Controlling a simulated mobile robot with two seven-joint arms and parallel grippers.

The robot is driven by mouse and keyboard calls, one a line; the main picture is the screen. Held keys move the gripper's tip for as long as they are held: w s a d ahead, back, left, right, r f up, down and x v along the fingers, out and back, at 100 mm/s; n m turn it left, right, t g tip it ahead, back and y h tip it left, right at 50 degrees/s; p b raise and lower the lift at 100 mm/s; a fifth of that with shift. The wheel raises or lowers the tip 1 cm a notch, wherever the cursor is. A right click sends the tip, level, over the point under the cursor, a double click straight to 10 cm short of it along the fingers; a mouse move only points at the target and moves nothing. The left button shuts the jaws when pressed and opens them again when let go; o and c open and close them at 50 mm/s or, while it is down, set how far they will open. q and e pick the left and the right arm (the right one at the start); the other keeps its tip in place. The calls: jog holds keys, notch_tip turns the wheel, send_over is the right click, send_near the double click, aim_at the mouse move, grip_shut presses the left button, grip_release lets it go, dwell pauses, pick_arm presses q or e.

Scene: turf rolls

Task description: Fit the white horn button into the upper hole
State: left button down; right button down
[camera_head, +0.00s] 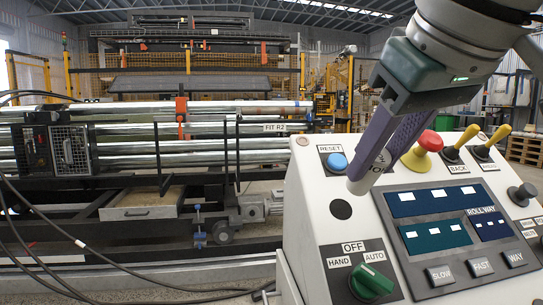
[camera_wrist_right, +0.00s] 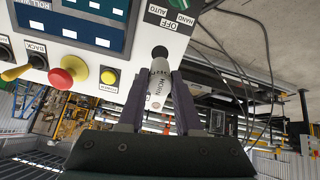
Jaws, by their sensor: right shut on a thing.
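My right gripper (camera_head: 372,172) has purple fingers and is shut on the white horn button. The button's pale end (camera_head: 360,186) shows at the fingertips, tilted toward the panel. The dark round hole (camera_head: 341,209) is in the console's sloping white face, just below and left of the button's end. In the wrist view the hole (camera_wrist_right: 159,52) lies just beyond the button's tip. The button is outside the hole; I cannot tell whether it touches the panel. My left gripper is not in view.
On the console, a blue RESET button (camera_head: 337,162) sits above the hole and a green selector knob (camera_head: 371,281) below it. A red mushroom button (camera_head: 430,142) and yellow-handled levers (camera_head: 461,138) stand up to the right. Display screens (camera_head: 434,201) lie right of the hole.

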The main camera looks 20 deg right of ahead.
aim_at(355, 190)
jog(key=b+x, duration=0.2)
jog(key=x, duration=0.1)
jog(key=shift+w+f, duration=0.15)
jog(key=shift+f, duration=0.2)
jog(key=shift+w+d+f+b, duration=0.1)
jog(key=shift+w+f+b, duration=0.2)
jog(key=shift+b, duration=0.2)
dwell(0.6)
jog(key=shift+b, duration=0.4)
dwell(0.4)
jog(key=shift+b+x, duration=0.65)
jog(key=shift+x, duration=0.3)
jog(key=shift+b+x, duration=0.75)
jog(key=shift+x, duration=0.35)
jog(key=c, duration=0.5)
grip_release()
